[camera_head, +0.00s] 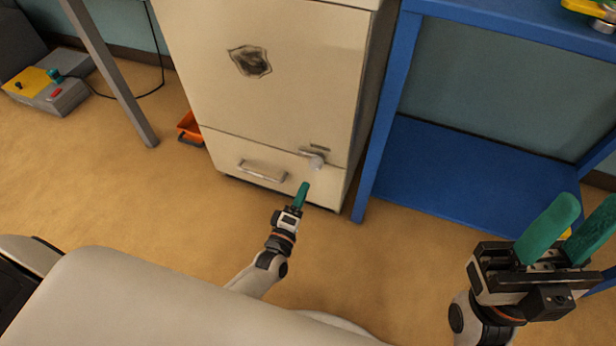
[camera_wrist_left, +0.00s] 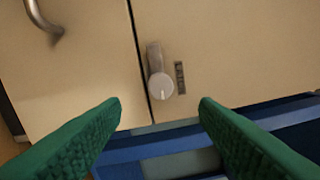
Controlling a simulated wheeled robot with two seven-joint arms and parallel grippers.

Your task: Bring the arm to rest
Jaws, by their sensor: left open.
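My left gripper (camera_head: 303,186) is low in front of the cream cabinet (camera_head: 275,70), near its bottom drawer. In the left wrist view its two green fingers (camera_wrist_left: 161,101) are spread apart with nothing between them. A round knob on a metal latch (camera_head: 316,161) is just beyond the fingertips in the head view. The latch also shows in the left wrist view (camera_wrist_left: 160,84), ahead of the gap between the fingers. My right gripper (camera_head: 590,206) is at the right edge, with its green fingers apart and nothing seen between them.
The drawer has a bar handle (camera_head: 262,171) and looks closed. A blue shelf unit (camera_head: 460,166) stands right of the cabinet. An orange bin (camera_head: 188,128) is on the floor left of it. A grey and yellow control box (camera_head: 48,91) lies farther left.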

